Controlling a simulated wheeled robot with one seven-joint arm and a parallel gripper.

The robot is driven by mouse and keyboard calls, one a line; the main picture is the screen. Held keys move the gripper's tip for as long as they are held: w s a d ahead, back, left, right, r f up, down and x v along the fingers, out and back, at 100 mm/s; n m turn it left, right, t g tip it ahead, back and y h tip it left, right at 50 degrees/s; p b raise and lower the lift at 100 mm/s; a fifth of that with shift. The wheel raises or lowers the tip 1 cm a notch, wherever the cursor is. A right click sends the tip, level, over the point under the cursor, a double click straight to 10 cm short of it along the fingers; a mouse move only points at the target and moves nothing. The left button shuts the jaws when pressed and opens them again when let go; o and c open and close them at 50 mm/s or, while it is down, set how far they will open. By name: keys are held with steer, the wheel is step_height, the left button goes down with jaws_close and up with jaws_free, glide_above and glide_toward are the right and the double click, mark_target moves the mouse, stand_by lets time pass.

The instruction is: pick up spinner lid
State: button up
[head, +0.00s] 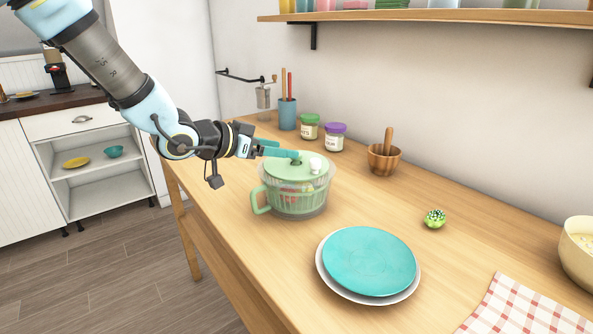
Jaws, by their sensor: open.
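The salad spinner stands on the wooden table, with a clear bowl and a green handled basket (292,201) inside. My gripper (284,149) is open, with teal fingers reaching in from the left at the lid's back left, close to the central knob. I cannot tell whether a finger touches the knob. The bowl holds something reddish, only partly visible.
A teal plate on a white plate (320,274) lies in front. A mortar with pestle (383,160), a green-topped jar (309,127), a purple-lidded jar (335,138) and a blue utensil cup (287,114) stand behind. A small green item (435,218) lies right. A shelf (430,16) hangs above.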

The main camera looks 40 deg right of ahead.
mark_target(296, 162)
steer(key=x, duration=0.5)
steer(key=shift+s+d+f+p, duration=0.2)
steer(key=shift+d+f+p, duration=0.05)
steer(key=shift+p, duration=0.05)
jaws_close()
stand_by(0.4)
